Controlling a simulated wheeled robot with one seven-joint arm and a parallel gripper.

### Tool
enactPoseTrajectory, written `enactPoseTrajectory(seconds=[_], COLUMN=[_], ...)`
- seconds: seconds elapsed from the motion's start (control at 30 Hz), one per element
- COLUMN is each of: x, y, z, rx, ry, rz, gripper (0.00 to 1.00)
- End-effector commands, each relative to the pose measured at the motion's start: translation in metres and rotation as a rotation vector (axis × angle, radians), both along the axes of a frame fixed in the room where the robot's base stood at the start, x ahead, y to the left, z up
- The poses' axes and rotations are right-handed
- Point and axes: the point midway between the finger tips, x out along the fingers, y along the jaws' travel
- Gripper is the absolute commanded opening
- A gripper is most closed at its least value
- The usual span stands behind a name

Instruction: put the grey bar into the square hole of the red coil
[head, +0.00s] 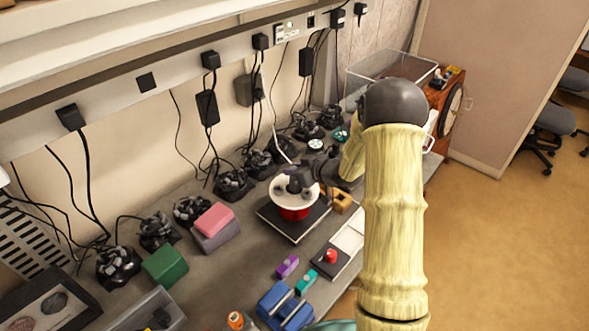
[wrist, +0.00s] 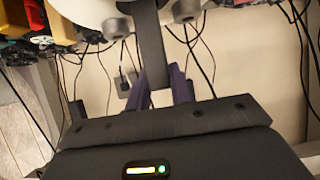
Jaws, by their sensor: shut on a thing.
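The red coil (head: 295,213) stands upright on a dark square plate on the bench in the head view. Its white round flange (head: 279,196) faces up, with dark grey parts on it. In the wrist view, my gripper (wrist: 159,75) is shut on the grey bar (wrist: 150,45), which reaches from between the fingers to the white flange (wrist: 96,14). Two grey knobs on the flange flank the bar. The square hole is not visible, so I cannot tell whether the bar's end is in it. In the head view, my arm partly hides the area beside the coil.
A purple block (head: 288,266), a teal block (head: 306,281) and a blue clamp-like tool (head: 285,306) lie in front of the coil. A red button (head: 331,256) is near the bench edge. Several dark devices with cables line the wall. Pink (head: 214,218) and green (head: 166,265) boxes stand left.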

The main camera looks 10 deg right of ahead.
Motion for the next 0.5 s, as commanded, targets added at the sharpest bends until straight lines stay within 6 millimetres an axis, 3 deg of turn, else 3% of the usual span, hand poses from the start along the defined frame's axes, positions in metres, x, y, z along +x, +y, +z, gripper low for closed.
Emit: enactPoseTrajectory(seconds=[0.17,0.2,0.3,0.5], x=[0.0006,0.0006,0.0006,0.0002], y=[0.0002,0.0002,0.0002,0.0001], z=[0.0016,0.0016,0.0014,0.0007], rx=[0.001,0.001,0.001,0.000], ry=[-0.003,-0.003,-0.003,-0.001], rz=[0.000,0.000,0.000,0.000], gripper=[0.00,0.27,0.47,0.47])
